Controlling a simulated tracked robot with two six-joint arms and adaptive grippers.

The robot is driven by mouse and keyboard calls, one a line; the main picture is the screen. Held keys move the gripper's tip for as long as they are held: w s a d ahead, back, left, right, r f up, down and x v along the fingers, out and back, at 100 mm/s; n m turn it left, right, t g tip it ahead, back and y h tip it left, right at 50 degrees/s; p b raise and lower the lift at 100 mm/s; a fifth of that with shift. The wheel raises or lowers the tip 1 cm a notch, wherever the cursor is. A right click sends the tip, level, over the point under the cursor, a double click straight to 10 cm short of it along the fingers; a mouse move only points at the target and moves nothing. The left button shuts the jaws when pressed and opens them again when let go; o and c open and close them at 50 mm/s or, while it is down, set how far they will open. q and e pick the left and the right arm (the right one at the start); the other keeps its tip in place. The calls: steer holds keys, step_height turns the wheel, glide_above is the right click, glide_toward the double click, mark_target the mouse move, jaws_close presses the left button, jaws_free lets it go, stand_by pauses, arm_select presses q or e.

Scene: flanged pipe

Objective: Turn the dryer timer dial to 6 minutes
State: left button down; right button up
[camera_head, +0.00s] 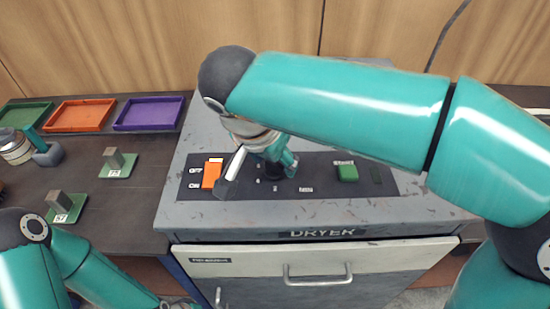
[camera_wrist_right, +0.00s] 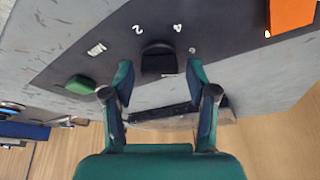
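The dryer (camera_head: 330,216) stands in front of me, its dark control panel (camera_head: 325,180) on top. The timer dial (camera_wrist_right: 158,60) is a dark round knob with small white number marks around it. My right gripper (camera_wrist_right: 160,76) is open. In the wrist view its two fingertips are on either side of the dial's near edge, with gaps visible; contact cannot be told. In the head view the right arm and gripper (camera_head: 262,172) largely cover the dial. The dial's setting is unclear.
An orange switch (camera_head: 211,174) marked OFF and ON lies left of the dial, and a green button (camera_head: 347,172) lies right. Green (camera_head: 24,113), orange (camera_head: 80,115) and purple (camera_head: 148,113) trays sit on the left table, with green-based blocks (camera_head: 118,164) nearer. A drawer handle (camera_head: 318,276) is in front.

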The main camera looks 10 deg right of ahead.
stand_by(0.3)
steer(key=v, duration=1.2)
steer(key=shift+f, duration=0.1)
